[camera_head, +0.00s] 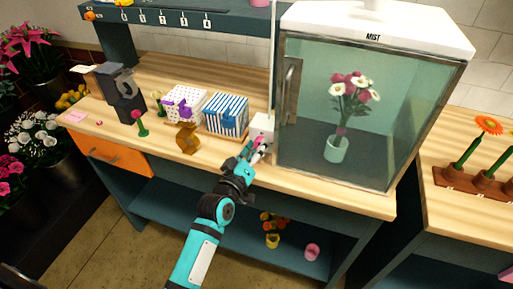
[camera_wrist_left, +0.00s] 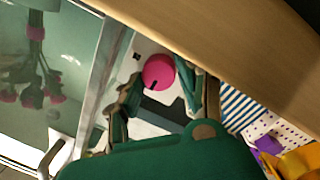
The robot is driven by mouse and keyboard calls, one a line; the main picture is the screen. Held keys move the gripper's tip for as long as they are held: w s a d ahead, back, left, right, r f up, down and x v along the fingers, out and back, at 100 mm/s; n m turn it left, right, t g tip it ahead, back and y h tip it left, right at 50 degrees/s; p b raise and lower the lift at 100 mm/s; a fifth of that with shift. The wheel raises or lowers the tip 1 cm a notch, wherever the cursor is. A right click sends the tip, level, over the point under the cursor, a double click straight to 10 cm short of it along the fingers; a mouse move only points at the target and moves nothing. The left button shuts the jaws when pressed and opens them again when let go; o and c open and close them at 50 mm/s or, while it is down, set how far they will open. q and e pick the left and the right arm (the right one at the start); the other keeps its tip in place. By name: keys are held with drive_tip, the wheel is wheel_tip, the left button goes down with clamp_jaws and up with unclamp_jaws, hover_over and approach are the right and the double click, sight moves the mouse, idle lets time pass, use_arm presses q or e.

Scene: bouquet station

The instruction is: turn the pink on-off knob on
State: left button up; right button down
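The pink knob (camera_wrist_left: 158,72) is round with a dark pointer mark near its lower edge in the left wrist view. It is mounted on a small white box (camera_head: 262,124) beside the glass mist cabinet (camera_head: 375,38). In the head view the knob is mostly hidden by my gripper. My left gripper (camera_head: 256,151) is at the front of the white box. In the left wrist view its two fingers (camera_wrist_left: 158,88) are spread, one on each side of the knob; I cannot tell whether they touch it. My right gripper is not in view.
The cabinet holds a vase of flowers (camera_head: 337,148) and has a door handle (camera_head: 290,90) close to my arm's right. A striped box (camera_head: 227,116), a dotted box (camera_head: 184,104) and a brown tape-like object (camera_head: 187,139) stand to the left on the wooden counter (camera_head: 215,160).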

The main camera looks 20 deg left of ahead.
use_arm(q)
drive_tip(key=c, duration=0.6)
drive_tip(key=shift+r+m+p, duration=0.15)
drive_tip(key=shift+m+p, duration=0.45)
drive_tip(key=shift+p, duration=0.1)
drive_tip(key=m+p, duration=0.3)
drive_tip(key=shift+r, duration=0.15)
drive_tip(key=m+p, duration=0.3)
drive_tip(key=m, duration=0.1)
drive_tip(key=shift+d+g+y, duration=0.1)
drive_tip(key=shift+g+y, duration=0.2)
drive_tip(key=shift+y, duration=0.1)
drive_tip(key=m+p, duration=0.1)
drive_tip(key=m, duration=0.1)
drive_tip(key=shift+m, duration=0.4)
drive_tip(key=shift+d+m+y, duration=0.1)
drive_tip(key=shift+m+y, duration=0.2)
drive_tip(key=shift+m, duration=0.5)
drive_tip(key=shift+m+y+p, duration=0.3)
drive_tip(key=shift+m+p, duration=0.05)
drive_tip(key=shift+m, duration=1.75)
drive_tip(key=o, duration=0.9)
drive_tip(key=shift+c, duration=0.2)
